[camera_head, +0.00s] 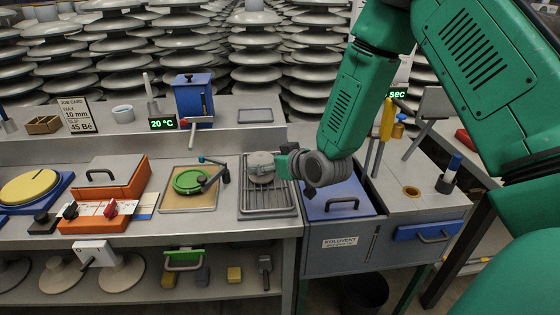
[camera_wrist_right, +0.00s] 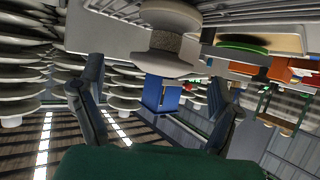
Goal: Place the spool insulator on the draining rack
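The grey spool insulator (camera_head: 261,162) stands upright at the back part of the draining rack (camera_head: 268,200), a wire grid in a shallow metal tray. My right gripper (camera_head: 283,164) is just right of the spool in the head view. In the right wrist view, which looks upside down, the spool (camera_wrist_right: 172,45) shows between and beyond the two spread fingers of this gripper (camera_wrist_right: 159,80). The fingers look apart from it, with nothing held. The spool's underside is hidden. My left gripper is not in view.
A green round lid (camera_head: 188,181) with a dark handle sits on a board left of the rack. An orange box (camera_head: 107,190) is farther left. A blue-lidded solvent cabinet (camera_head: 338,207) stands right of the rack. Insulator stacks (camera_head: 255,65) fill the background.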

